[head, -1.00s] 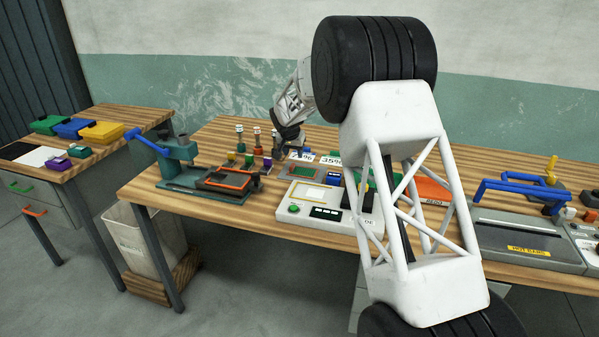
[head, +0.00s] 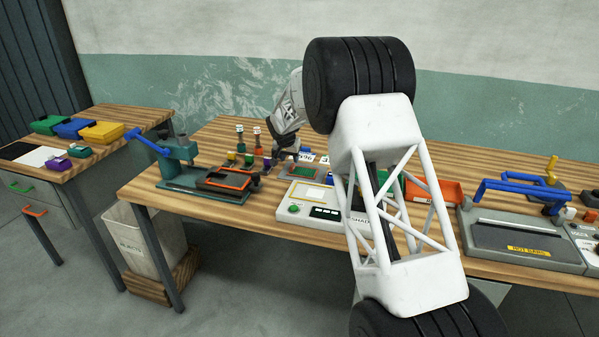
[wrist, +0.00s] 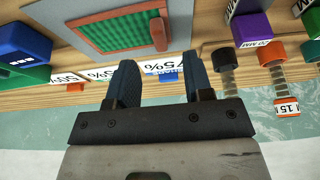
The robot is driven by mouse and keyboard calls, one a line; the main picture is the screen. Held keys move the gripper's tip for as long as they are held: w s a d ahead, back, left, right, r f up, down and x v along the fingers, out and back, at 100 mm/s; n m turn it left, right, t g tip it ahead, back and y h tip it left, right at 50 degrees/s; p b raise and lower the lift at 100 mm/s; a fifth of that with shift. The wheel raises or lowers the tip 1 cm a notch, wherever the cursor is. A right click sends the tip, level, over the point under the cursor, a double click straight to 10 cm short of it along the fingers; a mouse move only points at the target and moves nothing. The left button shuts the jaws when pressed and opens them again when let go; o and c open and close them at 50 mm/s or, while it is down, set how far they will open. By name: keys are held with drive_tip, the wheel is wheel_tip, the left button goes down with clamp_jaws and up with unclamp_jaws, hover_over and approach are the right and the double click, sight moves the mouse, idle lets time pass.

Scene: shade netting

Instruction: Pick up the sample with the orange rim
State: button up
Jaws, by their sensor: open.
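A flat sample with green mesh and an orange-red rim (wrist: 118,35) shows at the top of the wrist view, just beyond my fingers. In the head view a small green panel with a reddish edge (head: 300,172) lies behind the white device. Another orange-rimmed frame (head: 224,180) with a dark middle sits on the teal press at the left. My gripper (wrist: 160,78) is open and empty, its two dark fingers apart. In the head view my gripper (head: 285,153) is low over the back of the table, beside the small green panel; its fingertips are hard to make out.
Percent cards (wrist: 163,69) lie near the fingers. Purple (wrist: 251,27) and orange (wrist: 271,54) capped pieces stand close by. The white device (head: 314,210), teal press (head: 178,165), orange bin (head: 433,190) and grey sealer (head: 530,240) crowd the table. The front left table edge is bare.

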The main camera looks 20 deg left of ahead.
sight(292, 165)
drive_tip(key=shift+w+f, duration=0.1)
drive_tip(key=shift+f, duration=0.2)
drive_tip(key=shift+x, duration=2.5)
drive_tip(key=shift+w, duration=0.15)
clamp_jaws()
